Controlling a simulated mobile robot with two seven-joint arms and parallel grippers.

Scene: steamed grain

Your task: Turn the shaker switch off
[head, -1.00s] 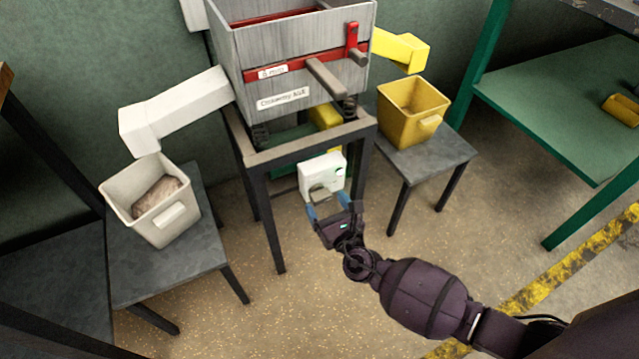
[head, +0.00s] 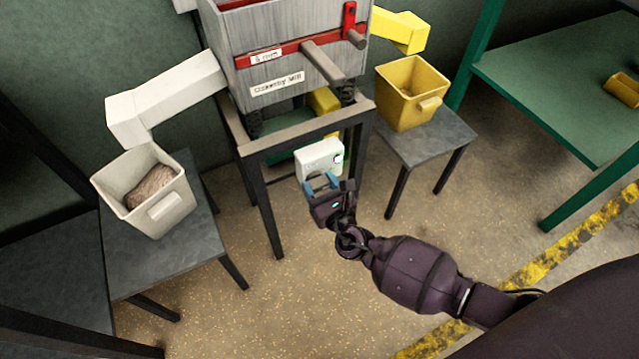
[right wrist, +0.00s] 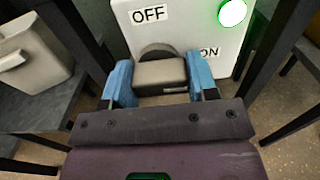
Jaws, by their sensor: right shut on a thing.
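The white shaker switch box (head: 318,158) is mounted low on the machine stand in the head view. In the right wrist view the box (right wrist: 190,30) shows an OFF label (right wrist: 150,13) at upper left and an ON label (right wrist: 209,53) at right, partly hidden by a finger. A green lamp (right wrist: 232,13) glows at its upper right. My right gripper (head: 322,184) is in front of the box. Its blue fingers are shut on the grey switch handle (right wrist: 160,74), one on each side. My left gripper is not in view.
The stand (head: 262,190) carries a grey shaker box (head: 285,45) with legs close around the switch. A white bin (head: 112,190) with brown contents stands on a table at left. A yellow bin (head: 405,90) stands at right. The floor in front is clear.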

